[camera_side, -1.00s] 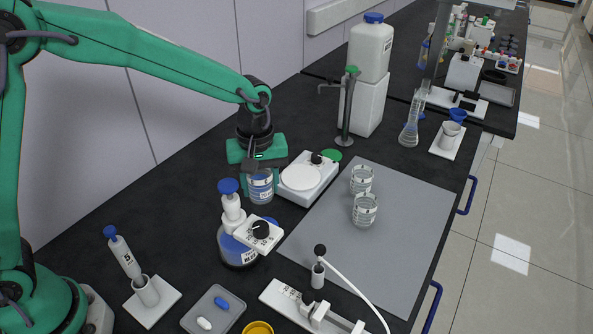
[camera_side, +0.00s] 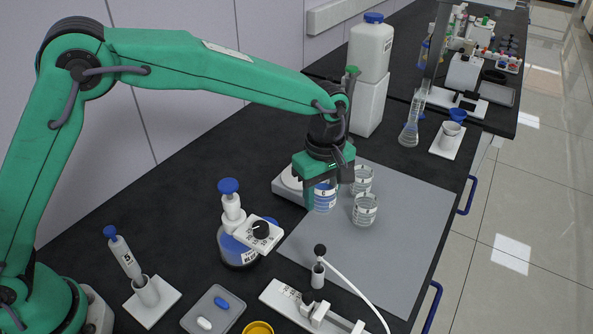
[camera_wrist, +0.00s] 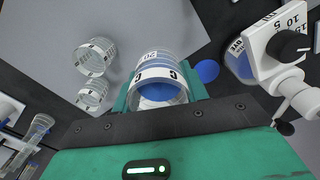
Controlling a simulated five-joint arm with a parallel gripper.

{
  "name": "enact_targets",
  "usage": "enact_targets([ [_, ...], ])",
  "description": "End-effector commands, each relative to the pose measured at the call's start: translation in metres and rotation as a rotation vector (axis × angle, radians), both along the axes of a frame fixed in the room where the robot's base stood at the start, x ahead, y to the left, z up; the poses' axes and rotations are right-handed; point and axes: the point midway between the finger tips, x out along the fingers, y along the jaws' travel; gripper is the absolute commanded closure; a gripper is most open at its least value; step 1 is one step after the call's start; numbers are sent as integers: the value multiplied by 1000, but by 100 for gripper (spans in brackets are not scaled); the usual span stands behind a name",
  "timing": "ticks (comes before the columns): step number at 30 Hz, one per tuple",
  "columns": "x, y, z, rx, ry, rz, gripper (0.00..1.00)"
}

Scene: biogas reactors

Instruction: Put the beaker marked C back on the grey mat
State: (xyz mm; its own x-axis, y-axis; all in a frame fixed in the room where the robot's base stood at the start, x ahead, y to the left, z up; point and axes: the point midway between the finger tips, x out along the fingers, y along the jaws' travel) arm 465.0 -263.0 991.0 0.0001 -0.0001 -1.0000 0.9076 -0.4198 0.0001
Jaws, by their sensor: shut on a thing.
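The beaker marked C (camera_side: 325,197) is clear glass with a white band and blue liquid. My gripper (camera_side: 322,188) is shut on it, one green finger on each side. In the wrist view the beaker (camera_wrist: 160,72) shows its C label between the fingers (camera_wrist: 160,92). The grey mat (camera_side: 375,235) lies on the black bench, and the beaker is over its left part in the side view. I cannot tell whether its base touches the mat. Two empty-looking glass beakers (camera_side: 362,180) (camera_side: 366,210) stand on the mat to the right.
A white balance (camera_side: 287,184) is partly hidden behind my gripper. A dispenser bottle (camera_side: 238,248) with blue liquid stands left of the mat. A white stand with a tube (camera_side: 318,277) is at the mat's near edge. The mat's near middle is clear.

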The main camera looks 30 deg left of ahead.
Motion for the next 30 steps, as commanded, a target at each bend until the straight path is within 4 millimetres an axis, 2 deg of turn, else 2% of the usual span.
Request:
enact_targets([
  [4,2,-12,0,0,-1,31,86],
  [13,2,-15,-4,0,1,41,86],
  [17,2,-14,-17,1,2,40,86],
  [24,2,-14,-50,1,2,40,86],
  [30,2,-14,-63,0,0,40,86],
])
